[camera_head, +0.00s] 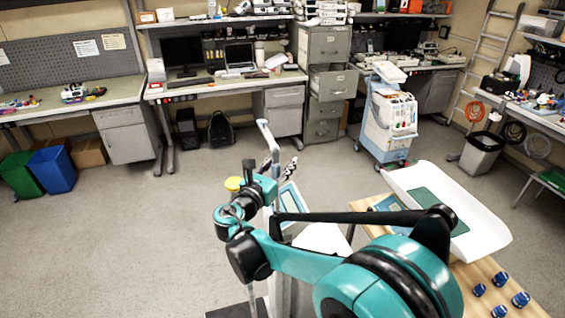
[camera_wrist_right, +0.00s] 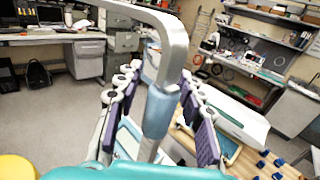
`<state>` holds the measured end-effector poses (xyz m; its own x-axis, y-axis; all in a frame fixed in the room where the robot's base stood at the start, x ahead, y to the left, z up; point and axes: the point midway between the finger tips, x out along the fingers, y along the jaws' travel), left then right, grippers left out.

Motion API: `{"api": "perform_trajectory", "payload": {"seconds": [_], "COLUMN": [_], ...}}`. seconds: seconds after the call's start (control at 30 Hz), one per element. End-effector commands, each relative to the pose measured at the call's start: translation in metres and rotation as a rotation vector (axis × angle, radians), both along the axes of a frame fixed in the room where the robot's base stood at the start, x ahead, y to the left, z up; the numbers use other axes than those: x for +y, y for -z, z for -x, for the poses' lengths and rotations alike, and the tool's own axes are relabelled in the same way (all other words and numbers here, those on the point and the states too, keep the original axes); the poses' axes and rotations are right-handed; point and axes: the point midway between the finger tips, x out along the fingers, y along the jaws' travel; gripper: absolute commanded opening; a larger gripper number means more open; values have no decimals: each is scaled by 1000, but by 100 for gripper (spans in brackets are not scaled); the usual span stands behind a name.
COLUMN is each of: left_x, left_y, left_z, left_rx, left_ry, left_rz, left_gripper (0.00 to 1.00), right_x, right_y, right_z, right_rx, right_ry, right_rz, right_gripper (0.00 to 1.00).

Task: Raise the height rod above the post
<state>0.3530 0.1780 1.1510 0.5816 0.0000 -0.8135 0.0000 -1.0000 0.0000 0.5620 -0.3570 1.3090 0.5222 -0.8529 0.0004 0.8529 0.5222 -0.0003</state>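The height rod (camera_head: 269,143) is a light grey bar with a bent top, standing upright beside my right arm. In the right wrist view its bent grey bar (camera_wrist_right: 176,45) runs down into a pale blue sleeve (camera_wrist_right: 161,110). A grey tube (camera_wrist_right: 149,150) continues below the sleeve; where rod and post meet is hidden. My right gripper (camera_head: 283,172) is at the rod, partly hidden by my arm. In the wrist view its purple-padded fingers (camera_wrist_right: 160,122) stand apart on either side of the sleeve, with visible gaps. My left gripper is not in view.
A wooden table (camera_head: 492,270) at the right holds a white tray (camera_head: 487,236) and several small blue items (camera_head: 501,279). A white-and-blue cart (camera_head: 388,118) stands behind it. The floor at left is clear.

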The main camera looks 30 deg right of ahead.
Motion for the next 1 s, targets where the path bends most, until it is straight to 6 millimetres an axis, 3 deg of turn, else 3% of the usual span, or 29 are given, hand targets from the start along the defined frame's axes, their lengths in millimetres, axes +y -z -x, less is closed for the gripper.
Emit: {"api": "perform_trajectory", "payload": {"seconds": [0.6, 1.0], "left_x": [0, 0], "left_y": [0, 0], "left_z": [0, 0], "left_rx": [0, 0], "left_ry": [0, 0], "left_rz": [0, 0], "left_gripper": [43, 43], "right_x": [93, 101], "right_y": [0, 0], "right_z": [56, 62], "right_rx": [0, 0], "right_ry": [-4, 0], "right_rz": [0, 0], "right_gripper": [38, 38]}}
